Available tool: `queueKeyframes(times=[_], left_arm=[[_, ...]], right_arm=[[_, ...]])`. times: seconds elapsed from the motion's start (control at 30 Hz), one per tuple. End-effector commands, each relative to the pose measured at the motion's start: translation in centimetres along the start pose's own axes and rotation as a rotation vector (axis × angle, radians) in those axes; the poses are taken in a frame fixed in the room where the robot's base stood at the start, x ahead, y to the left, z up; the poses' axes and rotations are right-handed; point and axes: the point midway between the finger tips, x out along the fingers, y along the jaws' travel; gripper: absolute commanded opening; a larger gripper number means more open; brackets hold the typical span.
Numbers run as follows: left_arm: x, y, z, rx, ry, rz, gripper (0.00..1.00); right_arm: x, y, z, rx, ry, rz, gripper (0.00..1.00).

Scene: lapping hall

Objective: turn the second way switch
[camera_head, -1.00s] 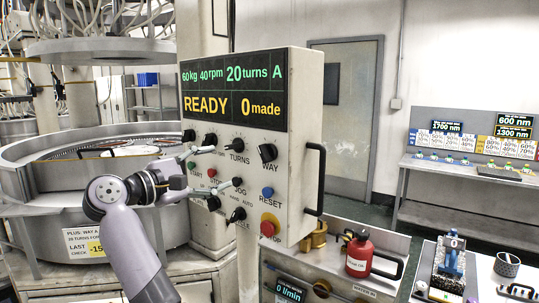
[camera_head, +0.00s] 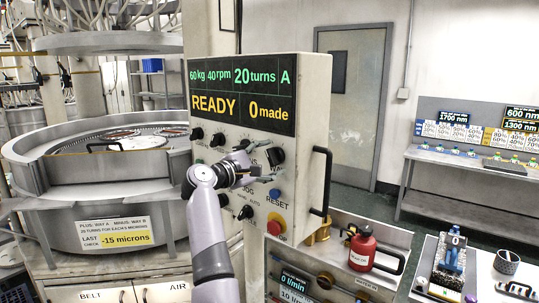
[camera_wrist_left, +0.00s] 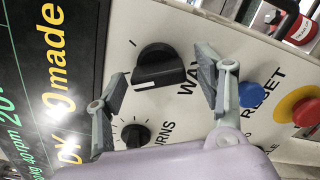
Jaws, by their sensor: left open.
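The WAY switch is a black rotary knob (camera_head: 276,156) at the upper right of the control panel (camera_head: 312,110); it shows large in the left wrist view (camera_wrist_left: 160,66), with a pale mark on its near edge. Only one switch labelled WAY is visible. The panel's display (camera_head: 242,94) reads READY, 0 made, 20 turns, A. My left gripper (camera_head: 262,163) is open in front of the panel at the knob. In the left wrist view its fingers (camera_wrist_left: 161,75) are spread on either side of the knob, with no clear contact. My right gripper is not in view.
The smaller TURNS knob (camera_wrist_left: 135,134) and blue RESET button (camera_wrist_left: 249,95) are close to the fingers. The red STOP button (camera_head: 276,226) is lower on the panel. A handle (camera_head: 322,180) stands out at its right edge. A round machine (camera_head: 60,160) is at left.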

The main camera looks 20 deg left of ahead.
Motion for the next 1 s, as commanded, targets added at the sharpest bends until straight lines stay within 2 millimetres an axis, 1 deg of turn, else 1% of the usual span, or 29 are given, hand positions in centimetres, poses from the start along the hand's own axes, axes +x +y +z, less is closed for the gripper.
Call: queueKeyframes(times=[0.1,0.37,1.0], left_arm=[[0.38,0.04,0.02,0.000,0.000,0.001,0.63],[0.40,0.00,0.00,0.000,0.000,0.001,0.63],[0.39,-0.06,-0.02,-0.001,0.000,-0.001,0.20]], right_arm=[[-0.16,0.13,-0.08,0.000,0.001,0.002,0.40],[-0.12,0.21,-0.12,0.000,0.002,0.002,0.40],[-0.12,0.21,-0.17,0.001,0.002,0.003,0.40]])
